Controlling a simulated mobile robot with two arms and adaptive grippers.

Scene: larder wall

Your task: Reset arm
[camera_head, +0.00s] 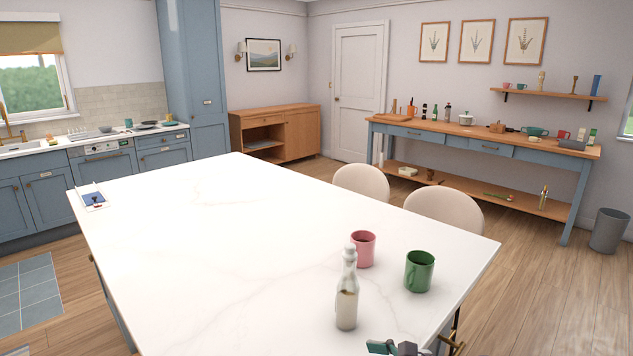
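Part of a dark grey and teal gripper (395,348), which looks like my right one, shows at the bottom edge, right of centre. It is over the near right part of the white island top (210,250). The frame cuts it off, so I cannot tell whether it is open or shut, or whether it holds anything. My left gripper is not in view. A glass bottle (347,295) stands upright just beyond the visible gripper, apart from it in the picture. A pink mug (363,249) and a green mug (420,271) stand behind and right of the bottle.
Two cream chairs (361,182) stand along the island's far right side. A framed or tablet-like item (93,199) lies at its left corner.

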